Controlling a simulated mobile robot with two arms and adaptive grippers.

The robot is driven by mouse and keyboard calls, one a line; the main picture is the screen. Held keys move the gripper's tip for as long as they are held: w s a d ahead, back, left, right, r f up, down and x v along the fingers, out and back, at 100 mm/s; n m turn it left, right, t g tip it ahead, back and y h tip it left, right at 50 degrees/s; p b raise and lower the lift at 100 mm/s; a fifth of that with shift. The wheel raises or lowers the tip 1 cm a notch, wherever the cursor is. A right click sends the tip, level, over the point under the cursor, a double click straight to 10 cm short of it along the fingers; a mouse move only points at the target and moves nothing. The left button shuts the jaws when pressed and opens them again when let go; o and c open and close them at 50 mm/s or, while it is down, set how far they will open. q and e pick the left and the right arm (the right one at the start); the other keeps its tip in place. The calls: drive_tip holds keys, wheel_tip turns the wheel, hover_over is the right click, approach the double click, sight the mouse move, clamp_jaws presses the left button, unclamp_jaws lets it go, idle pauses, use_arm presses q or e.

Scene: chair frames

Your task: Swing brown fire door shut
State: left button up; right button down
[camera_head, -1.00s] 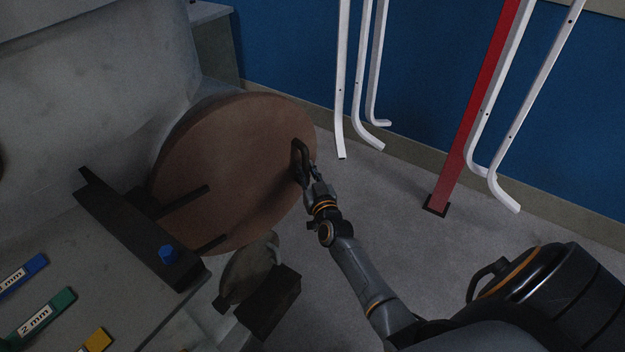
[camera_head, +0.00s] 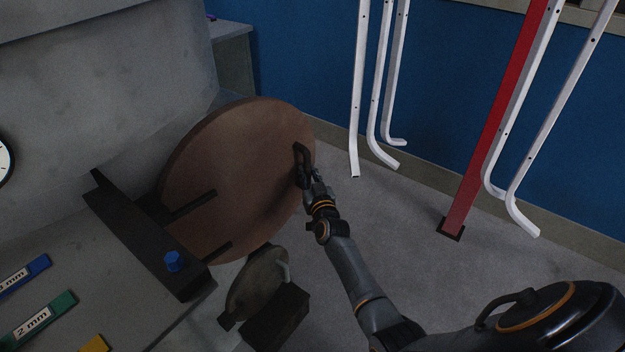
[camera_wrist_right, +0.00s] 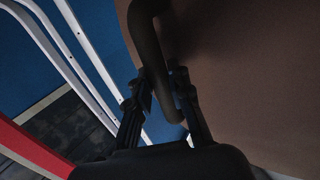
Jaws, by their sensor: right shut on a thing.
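The brown fire door (camera_head: 235,165) is a large round disc on the front of a grey machine body, standing out at an angle from it. A dark curved handle (camera_head: 301,158) sits near its right edge. My right gripper (camera_head: 308,178) is at this handle. In the right wrist view the handle (camera_wrist_right: 147,40) runs down between the two fingers of the gripper (camera_wrist_right: 162,92), which are shut on it. The brown door face (camera_wrist_right: 245,70) fills the right of that view. My left gripper is not in view.
A smaller round grey plate (camera_head: 257,283) is below. Blue, green and yellow labelled blocks lie lower left. White bent tubes (camera_head: 381,100) and a red post (camera_head: 490,130) stand right. Grey floor between is clear.

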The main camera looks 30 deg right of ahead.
sight(294, 164)
drive_tip(key=w+b, duration=0.1)
drive_tip(key=w, duration=0.2)
drive_tip(key=w+a+b, duration=0.1)
drive_tip(key=w+b, duration=0.1)
drive_tip(key=w, duration=0.1)
drive_tip(key=shift+a+f, duration=0.1)
drive_tip(key=shift+a, duration=0.05)
drive_tip(key=c, duration=1.2)
unclamp_jaws()
drive_tip(key=shift+a, duration=0.15)
drive_tip(key=shift+o, duration=0.3)
drive_tip(key=shift+r, duration=0.2)
drive_tip(key=shift+s, duration=0.1)
